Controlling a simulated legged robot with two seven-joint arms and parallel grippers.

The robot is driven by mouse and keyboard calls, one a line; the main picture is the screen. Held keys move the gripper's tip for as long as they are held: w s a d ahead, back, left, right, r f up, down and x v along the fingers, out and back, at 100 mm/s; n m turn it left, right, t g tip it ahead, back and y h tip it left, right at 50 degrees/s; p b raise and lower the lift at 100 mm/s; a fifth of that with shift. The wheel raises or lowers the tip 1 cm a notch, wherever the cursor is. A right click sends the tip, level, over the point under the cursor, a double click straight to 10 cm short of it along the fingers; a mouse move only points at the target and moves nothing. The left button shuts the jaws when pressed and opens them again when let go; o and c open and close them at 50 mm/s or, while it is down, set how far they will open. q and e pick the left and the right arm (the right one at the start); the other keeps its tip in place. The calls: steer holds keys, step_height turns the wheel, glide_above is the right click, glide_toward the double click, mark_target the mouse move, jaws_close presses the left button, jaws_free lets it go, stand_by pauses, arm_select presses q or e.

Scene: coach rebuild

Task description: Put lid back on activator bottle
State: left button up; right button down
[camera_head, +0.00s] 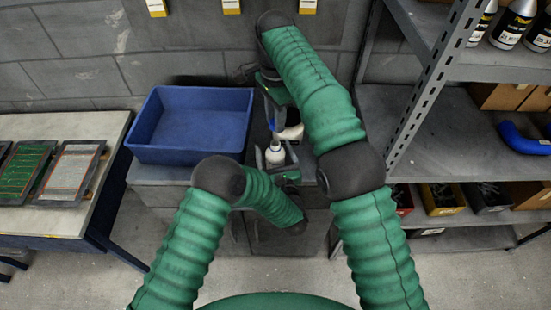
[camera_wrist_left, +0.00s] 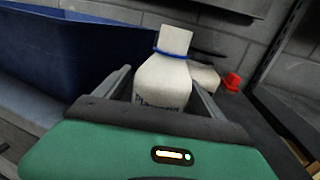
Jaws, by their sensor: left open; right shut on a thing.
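A white bottle (camera_head: 275,154) stands upright on the grey cabinet top. In the left wrist view the bottle (camera_wrist_left: 164,82) shows a blue ring round its neck and dark print on its front. My left gripper (camera_head: 274,163) is open, with its fingers (camera_wrist_left: 158,88) on either side of the bottle; I cannot tell whether they touch it. My right gripper (camera_head: 271,118) is shut on a small blue piece (camera_head: 271,125) that looks like the lid, beyond the bottle in the head view. The fingers partly hide this piece.
A white container (camera_head: 292,132) lies behind the bottle, with a red cap (camera_wrist_left: 232,81) near it in the left wrist view. A blue bin (camera_head: 192,155) stands at the left. A metal shelf rack (camera_head: 420,125) is close at the right. The wall is behind.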

arm_select(q)
steer(key=shift+c, duration=0.5)
jaws_close()
arm_select(e)
glide_above(275, 143)
steer(key=shift+f, duration=2.4)
steer(key=shift+s, duration=0.1)
steer(key=shift+f, duration=0.9)
steer(key=shift+f, duration=0.55)
